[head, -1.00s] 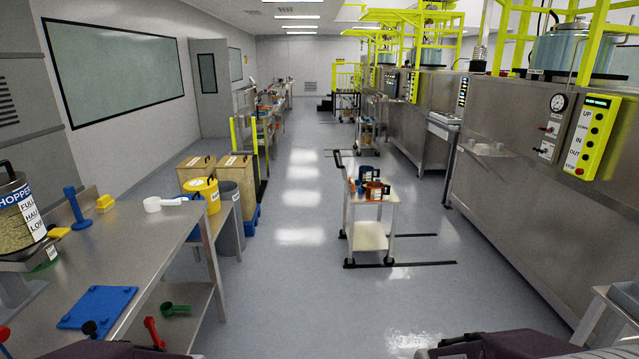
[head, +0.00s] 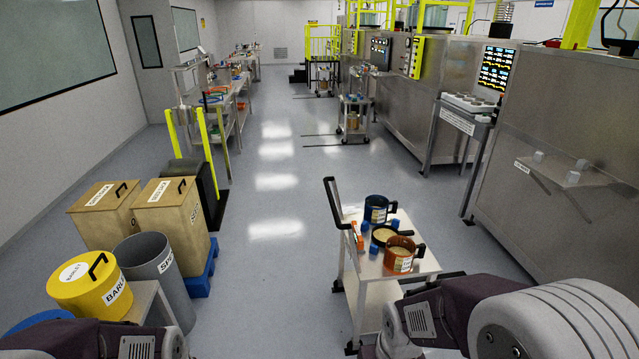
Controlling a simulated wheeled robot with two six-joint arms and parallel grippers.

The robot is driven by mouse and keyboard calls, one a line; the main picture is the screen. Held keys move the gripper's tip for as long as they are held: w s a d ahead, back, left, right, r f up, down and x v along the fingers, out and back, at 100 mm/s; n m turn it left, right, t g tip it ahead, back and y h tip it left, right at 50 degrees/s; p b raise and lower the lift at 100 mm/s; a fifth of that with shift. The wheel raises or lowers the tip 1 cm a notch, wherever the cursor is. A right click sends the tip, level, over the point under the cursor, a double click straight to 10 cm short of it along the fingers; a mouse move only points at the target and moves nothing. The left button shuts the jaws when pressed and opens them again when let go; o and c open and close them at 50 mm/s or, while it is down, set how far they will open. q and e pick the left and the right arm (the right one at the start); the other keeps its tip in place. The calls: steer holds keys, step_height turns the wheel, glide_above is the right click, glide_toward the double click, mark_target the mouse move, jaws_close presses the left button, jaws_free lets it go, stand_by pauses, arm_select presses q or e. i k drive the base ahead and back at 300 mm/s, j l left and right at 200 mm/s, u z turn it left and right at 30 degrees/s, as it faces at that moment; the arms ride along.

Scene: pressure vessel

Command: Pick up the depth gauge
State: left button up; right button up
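I cannot make out a depth gauge in the head view. Small items on the trolley and on the far benches are too small to tell apart. Both my arms show only as links along the bottom edge, one at the lower left and one at the lower right. Neither gripper is in view, so I cannot see whether they hold anything.
A steel trolley (head: 411,268) stands close ahead, carrying a dark blue pot (head: 377,210), an orange pot (head: 398,256) and small blue items. Labelled bins, including a yellow barley bin (head: 88,290), stand at left. Steel vessels line the right. The central aisle floor (head: 265,185) is clear.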

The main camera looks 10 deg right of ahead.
mark_target(359, 242)
steer(key=i+j+z, duration=0.2)
steer(key=i+z, duration=0.15)
steer(key=i, duration=0.3)
steer(key=i+j+z, duration=0.35)
steer(key=i, duration=0.25)
steer(key=i+j+z, duration=0.35)
steer(key=i+j, duration=0.2)
steer(key=i+j+z, duration=0.5)
steer(key=j+z, duration=0.3)
steer(key=j, duration=0.25)
steer(key=i+j+z, duration=0.1)
steer(key=j+z, duration=0.35)
steer(key=j, duration=0.2)
steer(key=j+z, duration=0.4)
steer(key=j, duration=0.25)
steer(key=j+z, duration=0.4)
steer(key=j, duration=0.25)
steer(key=k, duration=0.05)
